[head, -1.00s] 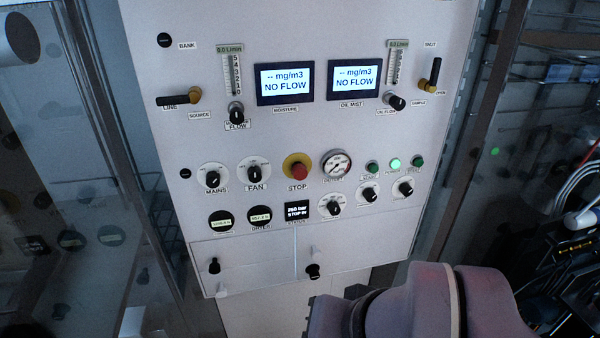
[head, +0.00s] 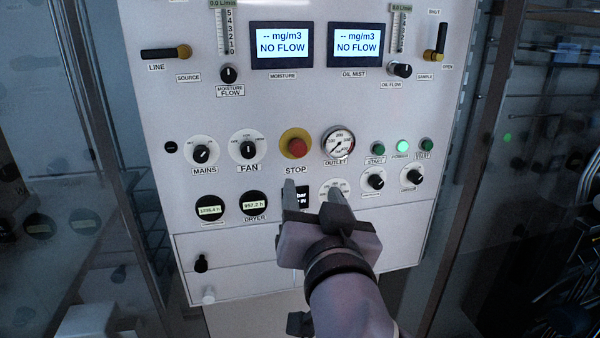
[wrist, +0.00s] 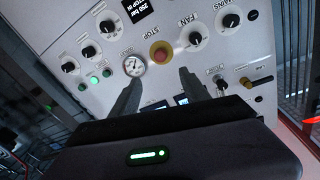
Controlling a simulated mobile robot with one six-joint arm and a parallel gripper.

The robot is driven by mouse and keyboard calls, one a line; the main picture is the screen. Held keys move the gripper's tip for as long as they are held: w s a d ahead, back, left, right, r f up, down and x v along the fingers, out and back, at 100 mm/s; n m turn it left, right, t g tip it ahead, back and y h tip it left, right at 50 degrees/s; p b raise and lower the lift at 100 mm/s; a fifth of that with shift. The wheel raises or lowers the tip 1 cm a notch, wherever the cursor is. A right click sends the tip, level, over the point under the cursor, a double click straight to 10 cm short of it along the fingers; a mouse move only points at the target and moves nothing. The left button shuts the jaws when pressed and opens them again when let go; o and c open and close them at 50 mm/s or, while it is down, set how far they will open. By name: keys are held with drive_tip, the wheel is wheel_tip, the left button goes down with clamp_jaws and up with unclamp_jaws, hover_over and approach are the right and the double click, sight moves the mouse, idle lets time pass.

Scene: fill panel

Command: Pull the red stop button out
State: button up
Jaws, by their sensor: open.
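The red stop button (head: 298,147) sits on a round yellow plate in the middle of the white panel, above the STOP label. In the wrist view the stop button (wrist: 160,54) is beyond the fingertips, near the middle between them. My gripper (head: 313,188) is open and empty, just below the button in the head view. Its fingers are spread and point toward the panel. They hide part of a small black display and a knob. In the wrist view my gripper (wrist: 158,74) does not touch the button.
The outlet gauge (head: 339,143) is close to the right of the button. The fan knob (head: 248,150) and mains knob (head: 201,153) are to the left. Green lamps (head: 403,147) line the right side. Two screens (head: 283,46) reading NO FLOW are above. Glass-like walls flank the panel.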

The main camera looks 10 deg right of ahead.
drive_tip(key=p, duration=0.6)
approach(299, 149)
drive_tip(key=w, duration=0.6)
drive_tip(key=w+d+b, duration=0.1)
drive_tip(key=w, duration=0.2)
drive_tip(key=shift+w, duration=0.1)
drive_tip(key=shift+c, duration=0.4)
clamp_jaws()
